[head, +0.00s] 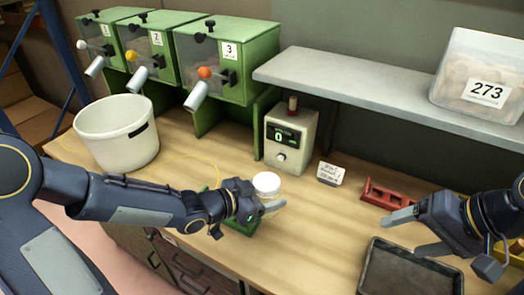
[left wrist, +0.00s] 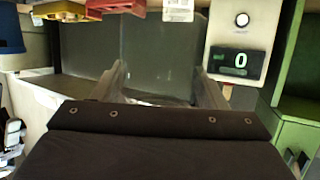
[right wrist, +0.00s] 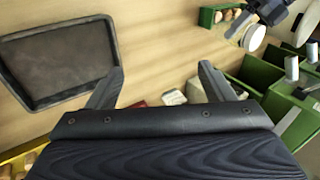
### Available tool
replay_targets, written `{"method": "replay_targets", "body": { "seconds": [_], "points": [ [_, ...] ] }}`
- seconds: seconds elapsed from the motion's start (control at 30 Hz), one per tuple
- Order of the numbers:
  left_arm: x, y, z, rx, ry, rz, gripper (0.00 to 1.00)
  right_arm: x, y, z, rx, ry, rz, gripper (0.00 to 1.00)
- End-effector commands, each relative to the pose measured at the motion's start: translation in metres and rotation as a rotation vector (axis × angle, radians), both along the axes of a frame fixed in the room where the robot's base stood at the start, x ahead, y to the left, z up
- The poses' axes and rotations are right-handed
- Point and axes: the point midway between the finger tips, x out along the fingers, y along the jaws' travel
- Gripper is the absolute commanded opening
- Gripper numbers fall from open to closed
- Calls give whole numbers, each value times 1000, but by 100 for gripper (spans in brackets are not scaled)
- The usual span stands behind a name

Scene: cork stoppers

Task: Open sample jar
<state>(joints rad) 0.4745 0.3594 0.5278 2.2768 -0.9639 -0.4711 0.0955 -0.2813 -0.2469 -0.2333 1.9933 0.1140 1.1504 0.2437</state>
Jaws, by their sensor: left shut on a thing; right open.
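The sample jar (head: 267,195) stands upright on the table in the head view, with a white lid (head: 267,181) on top. The lid also shows in the right wrist view (right wrist: 254,38). My left gripper (head: 270,207) is shut on the jar below its lid, coming from the left. My right gripper (head: 408,232) is open and empty over the table at the right, apart from the jar. Its fingers (right wrist: 160,85) show nothing between them.
A dark tray (head: 372,280) lies at the front right, near a red rack (head: 388,195). A green holder (head: 238,224) with corks (right wrist: 223,15) is beside the jar. A counter box (head: 290,138) reading 0, a card (head: 330,174) and a white bucket (head: 116,135) stand behind. A shelf (head: 370,88) overhangs.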

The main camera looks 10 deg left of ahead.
Motion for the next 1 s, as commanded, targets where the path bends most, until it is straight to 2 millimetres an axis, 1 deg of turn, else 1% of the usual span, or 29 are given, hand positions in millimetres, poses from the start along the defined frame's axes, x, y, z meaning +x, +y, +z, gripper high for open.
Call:
{"method": "replay_targets", "body": {
  "seconds": [0.03, 0.1, 0.17, 0.2, 0.27, 0.3, 0.37, 0.4, 0.47, 0.5, 0.57, 0.6, 0.63, 0.7, 0.8, 0.9, 1.0],
  "points": [
    [0, 0, 1, -1, -2, 0, 3, 19, 7, 6, 2, 45, 4, 75],
    [0, 0, 1, -1, -2, 0, 3, 41, 17, 12, 1, 103, -2, 75],
    [0, 0, 1, -1, -2, 0, 3, 60, 27, 17, -10, 151, -9, 75],
    [0, 0, 1, -1, -2, 0, 3, 72, 36, 20, -21, 179, -13, 75],
    [0, 0, 1, -1, -2, 0, 3, 89, 50, 24, -44, 219, -19, 75],
    [0, 0, 1, -1, -2, 0, 3, 100, 61, 26, -63, 242, -24, 75],
    [0, 0, 1, -1, -2, 0, 3, 115, 80, 29, -97, 270, -30, 75],
    [0, 0, 1, -1, -2, 0, 3, 124, 93, 31, -124, 286, -33, 75],
    [0, 0, 1, 0, -2, 1, 3, 135, 116, 33, -168, 303, -38, 75],
    [0, 0, 1, 0, -2, 1, 3, 141, 132, 34, -200, 312, -40, 75],
    [0, 0, 1, 0, -2, 1, 3, 148, 159, 36, -252, 317, -43, 75],
    [0, 0, 1, 0, -2, 1, 3, 151, 177, 36, -287, 316, -44, 75],
    [0, 0, 1, 0, -2, 1, 3, 152, 190, 37, -313, 315, -45, 75],
    [0, 0, 1, 0, -2, 1, 3, 152, 220, 38, -371, 305, -46, 75],
    [0, 0, 1, 0, -2, 1, 3, 148, 255, 37, -434, 285, -44, 75],
    [0, 0, 1, 0, -2, 1, 3, 142, 278, 36, -479, 268, -43, 75],
    [0, 0, 1, -1, -2, 0, 3, 139, 292, 35, -505, 256, -42, 75]
  ]
}}
